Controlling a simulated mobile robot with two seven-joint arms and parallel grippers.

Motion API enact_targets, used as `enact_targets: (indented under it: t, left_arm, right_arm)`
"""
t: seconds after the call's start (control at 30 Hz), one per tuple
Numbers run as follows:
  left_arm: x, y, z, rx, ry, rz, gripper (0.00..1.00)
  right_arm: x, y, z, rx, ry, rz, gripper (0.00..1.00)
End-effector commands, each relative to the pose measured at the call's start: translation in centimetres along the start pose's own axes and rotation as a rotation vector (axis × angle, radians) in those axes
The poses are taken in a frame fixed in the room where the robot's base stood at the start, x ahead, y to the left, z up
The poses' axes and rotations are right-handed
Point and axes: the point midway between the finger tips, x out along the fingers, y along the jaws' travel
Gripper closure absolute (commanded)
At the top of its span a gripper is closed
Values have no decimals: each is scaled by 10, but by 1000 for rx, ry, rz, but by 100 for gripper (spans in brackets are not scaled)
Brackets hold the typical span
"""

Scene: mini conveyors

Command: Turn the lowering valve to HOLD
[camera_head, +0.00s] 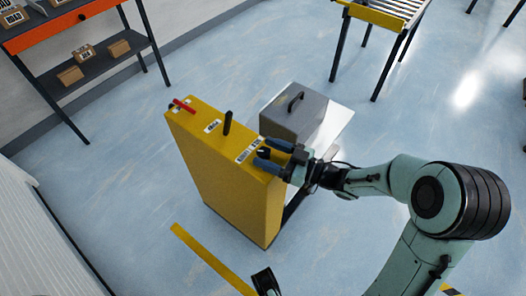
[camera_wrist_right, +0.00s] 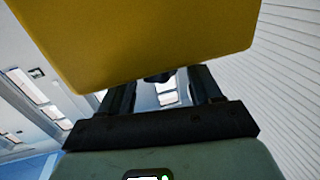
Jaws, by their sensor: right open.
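A tall yellow housing (camera_head: 232,185) stands on the floor in the middle of the head view. Its top carries a red lever (camera_head: 184,105) at the far left end, an upright black lever (camera_head: 228,122) in the middle and several labels. I cannot read the label wording or tell which lever is the lowering valve. My right gripper (camera_head: 264,153) is open at the right end of the top, with a small black part between its fingers; contact is unclear. In the right wrist view the yellow housing (camera_wrist_right: 140,40) fills the top, beyond the two dark fingers (camera_wrist_right: 162,90).
A grey box (camera_head: 294,112) with a black handle stands behind the housing. An orange-edged shelf (camera_head: 62,30) with cartons is at the upper left. A roller conveyor (camera_head: 375,16) is at the top. A yellow floor stripe (camera_head: 210,260) lies in front.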

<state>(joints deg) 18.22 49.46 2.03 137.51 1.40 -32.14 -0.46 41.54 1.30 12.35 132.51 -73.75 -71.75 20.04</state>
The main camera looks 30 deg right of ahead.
Motion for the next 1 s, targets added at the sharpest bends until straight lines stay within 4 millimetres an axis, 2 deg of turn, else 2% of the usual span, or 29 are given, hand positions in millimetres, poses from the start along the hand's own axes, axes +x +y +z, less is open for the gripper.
enact_targets:
  t: [0.17, 0.47, 0.53, 0.63, 0.67, 1.0]
  left_arm:
    - [4, -2, -6, -1, 17, -1, 57]
    - [4, -2, -7, -2, 20, -1, 57]
    - [4, -2, -6, -1, 19, -1, 57]
    - [4, -2, -6, -1, 19, -1, 57]
    - [4, -2, -6, -1, 19, -1, 57]
    - [6, -2, -8, -2, 23, -1, 57]
  right_arm:
    - [16, 0, 0, 0, 0, -1, 36]
    - [18, 0, 0, 1, 0, 1, 36]
    - [18, 0, 0, 1, 0, 1, 53]
    - [18, 0, 0, 0, 0, 1, 85]
    - [18, 0, 0, 0, 0, 1, 88]
    - [18, -1, 0, 0, 0, 39, 88]
